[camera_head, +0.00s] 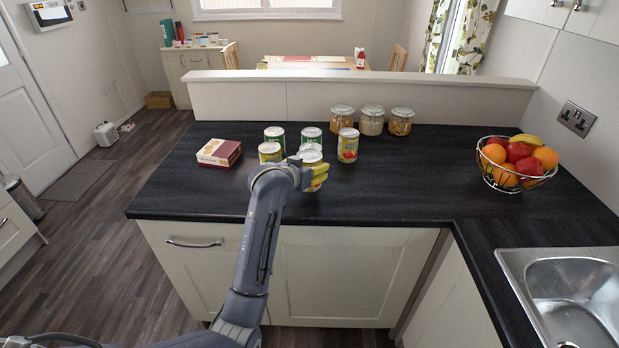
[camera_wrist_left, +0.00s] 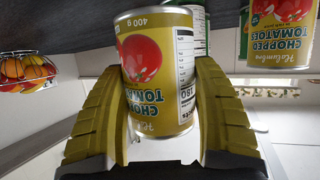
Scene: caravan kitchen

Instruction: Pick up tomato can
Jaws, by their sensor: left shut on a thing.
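The tomato can (camera_head: 311,157) in my left gripper (camera_head: 316,175) has a yellow label with red tomatoes. The left wrist view shows it large and upside down (camera_wrist_left: 158,75), with the two yellow ribbed fingers of the gripper (camera_wrist_left: 165,85) shut on its sides. In the head view my gripper and wrist hide its lower part, and I cannot tell whether its base touches the worktop. My right gripper is not in view.
Two green cans (camera_head: 274,135) (camera_head: 311,136) stand behind the held can. Several glass jars (camera_head: 371,121) stand at the back ledge. A red box (camera_head: 219,152) lies at left. A fruit basket (camera_head: 516,162) and sink (camera_head: 570,290) are right. The worktop (camera_head: 410,185) is clear between cans and basket.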

